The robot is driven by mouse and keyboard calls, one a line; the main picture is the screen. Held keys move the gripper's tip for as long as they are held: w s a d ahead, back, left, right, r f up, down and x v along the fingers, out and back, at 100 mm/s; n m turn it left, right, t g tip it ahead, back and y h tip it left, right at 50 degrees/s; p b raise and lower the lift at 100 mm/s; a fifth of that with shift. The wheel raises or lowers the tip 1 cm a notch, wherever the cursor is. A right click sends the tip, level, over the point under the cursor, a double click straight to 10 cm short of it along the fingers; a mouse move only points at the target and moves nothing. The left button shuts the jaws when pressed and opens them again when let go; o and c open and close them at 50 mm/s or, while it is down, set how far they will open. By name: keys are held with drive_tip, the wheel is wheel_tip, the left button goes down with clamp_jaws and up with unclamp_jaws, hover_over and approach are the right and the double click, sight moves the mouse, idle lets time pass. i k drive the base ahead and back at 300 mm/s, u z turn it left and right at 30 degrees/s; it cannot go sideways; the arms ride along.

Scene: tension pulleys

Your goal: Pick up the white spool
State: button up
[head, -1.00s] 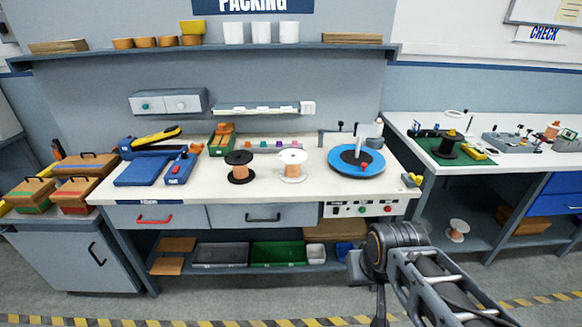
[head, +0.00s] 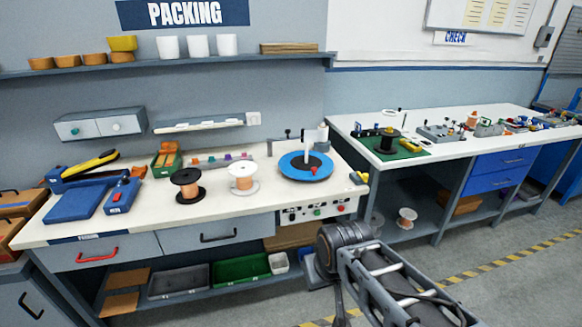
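A white spool (head: 242,181) with copper-coloured winding stands upright on the packing bench (head: 225,215), right of a black spool (head: 187,187) with similar winding. Another white spool (head: 407,218) with copper-coloured winding is on the lower shelf of the check bench at the right. My arm reaches in from the bottom of the head view, in front of the packing bench and apart from both white spools. I cannot make out my gripper's fingers in this view.
A blue round turntable (head: 306,166) with a post stands right of the bench spool. Blue tools (head: 122,195) lie at the left. A green mat (head: 412,150) with a dark spool (head: 388,141) lies on the check bench (head: 345,128). Floor at the lower right is clear.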

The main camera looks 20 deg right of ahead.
sight(245, 186)
drive_tip(key=u, duration=0.1)
drive_tip(key=i, duration=0.85)
drive_tip(key=u, duration=1.05)
drive_tip(key=i, duration=0.65)
drive_tip(key=u, duration=0.65)
